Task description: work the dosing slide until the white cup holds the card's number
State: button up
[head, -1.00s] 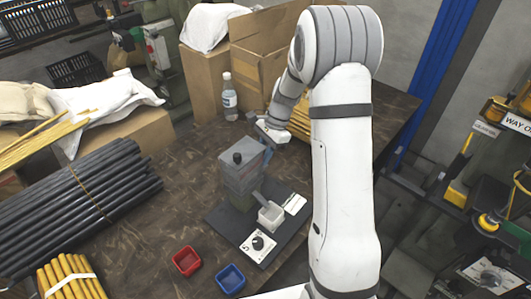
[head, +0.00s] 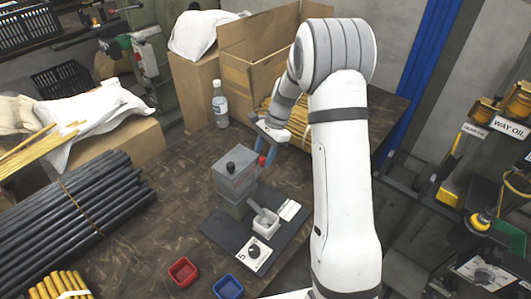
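The grey box-shaped doser (head: 234,180) stands on a dark base plate, with a black knob on top. A white plate with a black knob and a "5" (head: 241,257) lies in front of the cup.
A red tray (head: 183,272) and a blue tray (head: 228,287) stand at the front. A water bottle (head: 220,105) and cardboard boxes (head: 250,75) are behind. Dark rods (head: 70,205) fill the left; the table between rods and doser is clear.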

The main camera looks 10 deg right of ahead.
jog(key=shift+s, duration=0.1)
jog(key=v, duration=0.7)
jog(key=shift+d+r, duration=0.15)
jog(key=shift+r, duration=0.2)
